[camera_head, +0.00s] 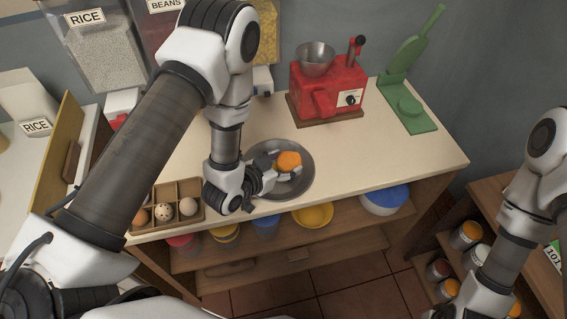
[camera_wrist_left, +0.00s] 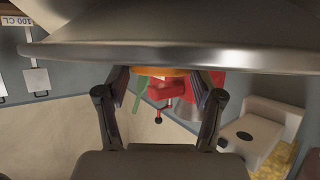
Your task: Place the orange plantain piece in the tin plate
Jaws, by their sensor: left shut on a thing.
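The orange plantain piece (camera_head: 289,161) is a round orange piece at my left gripper's fingertips in the head view. My left gripper (camera_head: 282,172) is shut on it, over the tin plate. The tin plate (camera_head: 303,187) is a round grey metal dish on the counter. In the left wrist view, the plate's rim (camera_wrist_left: 180,55) spans the top and hides most of the piece (camera_wrist_left: 160,71) between the fingers (camera_wrist_left: 166,90). I cannot tell whether the piece touches the plate. My right arm shows at the right edge of the head view, but its gripper is out of frame.
A red grinder (camera_head: 327,97) with a metal bowl and a green press (camera_head: 409,104) stand at the back of the counter. An egg box (camera_head: 175,191) stands left of the plate. Shelves below hold bowls and jars. The counter right of the plate (camera_head: 400,160) is clear.

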